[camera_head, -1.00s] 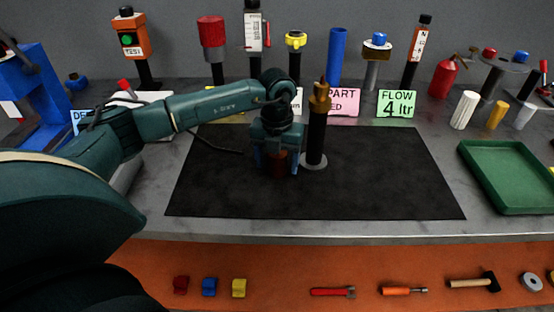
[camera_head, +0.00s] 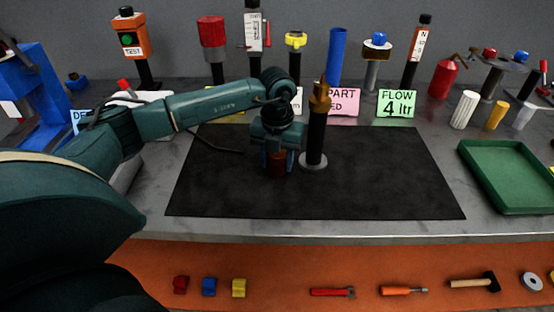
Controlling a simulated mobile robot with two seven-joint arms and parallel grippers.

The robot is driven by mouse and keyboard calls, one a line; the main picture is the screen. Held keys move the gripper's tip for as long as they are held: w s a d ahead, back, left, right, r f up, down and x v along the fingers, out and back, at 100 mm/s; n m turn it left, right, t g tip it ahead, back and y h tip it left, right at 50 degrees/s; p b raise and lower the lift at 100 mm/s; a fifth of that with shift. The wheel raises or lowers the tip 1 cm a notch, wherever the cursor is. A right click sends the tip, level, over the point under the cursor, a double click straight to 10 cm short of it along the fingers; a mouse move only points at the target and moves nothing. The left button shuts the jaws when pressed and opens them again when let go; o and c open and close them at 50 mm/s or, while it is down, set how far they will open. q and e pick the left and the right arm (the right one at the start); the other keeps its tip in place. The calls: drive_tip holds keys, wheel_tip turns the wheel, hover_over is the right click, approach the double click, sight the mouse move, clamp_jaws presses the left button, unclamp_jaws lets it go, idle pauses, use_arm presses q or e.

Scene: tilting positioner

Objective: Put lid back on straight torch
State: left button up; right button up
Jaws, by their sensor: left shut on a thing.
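The torch (camera_head: 316,135) stands upright on the black mat, with a black body, a brass-coloured top and a round grey base. A small reddish-brown cylindrical piece, which may be the lid (camera_head: 278,168), is at the mat just left of the torch. My left gripper (camera_head: 278,160) points down and is shut on this piece. Its fingers cover the piece's sides and the gripper body hides its upper part. The gripper is beside the torch with a narrow gap. My right gripper is not in view.
The black mat (camera_head: 370,180) is clear to the right and in front. A green tray (camera_head: 511,208) lies at the right. Coloured posts, signs and a red bottle (camera_head: 443,79) line the back. Tools lie on an orange surface (camera_head: 270,265) below the front edge.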

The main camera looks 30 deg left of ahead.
use_arm(q)
wheel_tip(320, 180, up, 18)
drive_tip(key=shift+b, duration=0.3)
idle(0.3)
